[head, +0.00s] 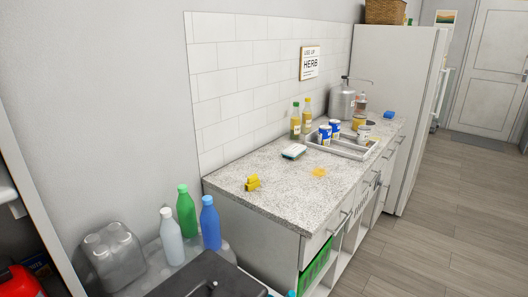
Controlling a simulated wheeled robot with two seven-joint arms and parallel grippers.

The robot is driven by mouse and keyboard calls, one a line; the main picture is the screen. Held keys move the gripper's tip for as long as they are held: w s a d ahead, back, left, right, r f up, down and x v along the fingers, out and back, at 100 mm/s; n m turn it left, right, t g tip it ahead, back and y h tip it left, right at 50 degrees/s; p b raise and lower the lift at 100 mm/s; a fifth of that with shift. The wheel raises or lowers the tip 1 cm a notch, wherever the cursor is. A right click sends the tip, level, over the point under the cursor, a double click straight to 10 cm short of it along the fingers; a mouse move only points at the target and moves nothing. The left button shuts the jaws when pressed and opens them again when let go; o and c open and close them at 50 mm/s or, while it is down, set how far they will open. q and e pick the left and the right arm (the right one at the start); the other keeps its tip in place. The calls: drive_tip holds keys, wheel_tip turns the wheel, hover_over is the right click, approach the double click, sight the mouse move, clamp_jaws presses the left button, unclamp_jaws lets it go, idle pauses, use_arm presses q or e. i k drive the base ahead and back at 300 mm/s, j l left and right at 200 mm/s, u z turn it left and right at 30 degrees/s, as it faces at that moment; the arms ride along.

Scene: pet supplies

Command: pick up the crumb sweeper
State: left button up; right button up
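No thing in the head view is clearly recognisable as the crumb sweeper. A small low white object with a dark greenish lower part (293,151) lies on the speckled counter (225,185), near its back edge by the tiled wall. A small yellow object (253,184) sits nearer, towards the counter's left end. Either could be the sweeper; they are too small to tell. A flat orange-yellow patch (318,171) lies on the counter to the right of both. Neither of my grippers shows in the head view.
Two bottles (295,121) and a tray (350,151) with blue-and-white cans stand farther along the counter. A metal canister (342,102) and a blue item (389,115) are behind. Several bottles (187,213) stand at lower left. The wooden floor (445,230) at right is clear.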

sight(295, 151)
drive_tip(key=i+l+u, duration=0.15)
drive_tip(key=l+u, duration=0.15)
drive_tip(key=i+l+u, duration=0.25)
drive_tip(key=l+u, duration=0.3)
drive_tip(key=l, duration=0.15)
